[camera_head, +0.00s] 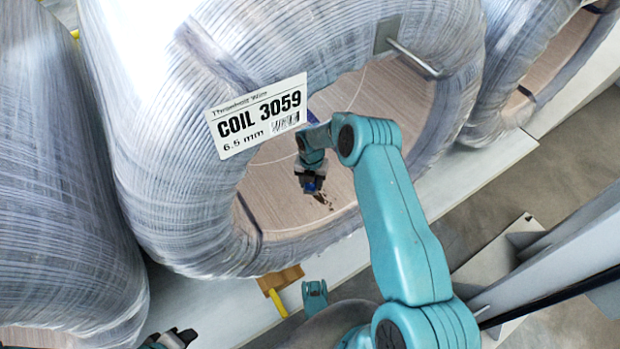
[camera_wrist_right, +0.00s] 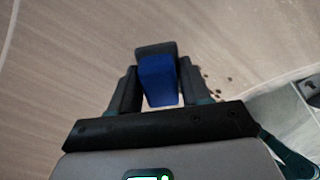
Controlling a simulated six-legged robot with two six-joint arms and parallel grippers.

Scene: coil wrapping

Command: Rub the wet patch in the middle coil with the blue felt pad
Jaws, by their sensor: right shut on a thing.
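The middle coil (camera_head: 165,130) is wrapped in clear film and carries a label reading COIL 3059. My right arm reaches into its bore. My right gripper (camera_head: 309,180) is shut on the blue felt pad (camera_head: 313,187), which is mostly hidden by the fingers there. In the right wrist view the pad (camera_wrist_right: 158,82) sits between the two dark fingers. The wet patch (camera_head: 323,202) shows as small dark spots on the brown inner wall, just below the pad. In the right wrist view the spots (camera_wrist_right: 218,88) lie right of the pad; contact cannot be told. My left gripper (camera_head: 178,338) is partly cut off at the bottom edge.
Other wrapped coils stand at the left (camera_head: 45,200) and upper right (camera_head: 515,60). A metal rod (camera_head: 415,60) sticks out at the bore's top rim. A wooden chock with a yellow piece (camera_head: 280,281) lies below the middle coil. Grey beams (camera_head: 560,250) stand at the right.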

